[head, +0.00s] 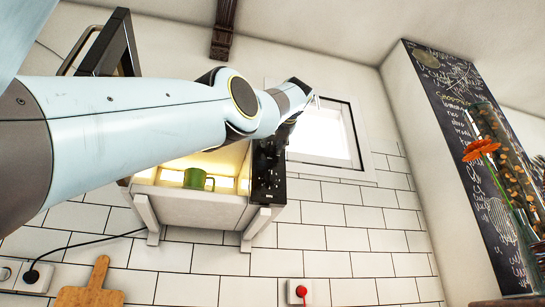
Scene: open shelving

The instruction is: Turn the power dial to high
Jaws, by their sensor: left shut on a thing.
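The microwave (195,211) has its lit chamber facing me, with a black control panel (268,178) on its right side. My left arm reaches across the front of the microwave to the top of this panel. The left gripper (305,99) is at the arm's far end, seen mostly from behind and small. It is shut on what seems to be the power dial. The dial itself and its setting are hidden behind the gripper and wrist. My right gripper is not in view.
A green mug (196,180) stands inside the microwave. The dark-framed door (108,48) stands open at upper left. A bright window (325,138) is right of the panel. A cutting board (90,290), a red plug (299,291) and an orange flower (480,150) are lower down or right.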

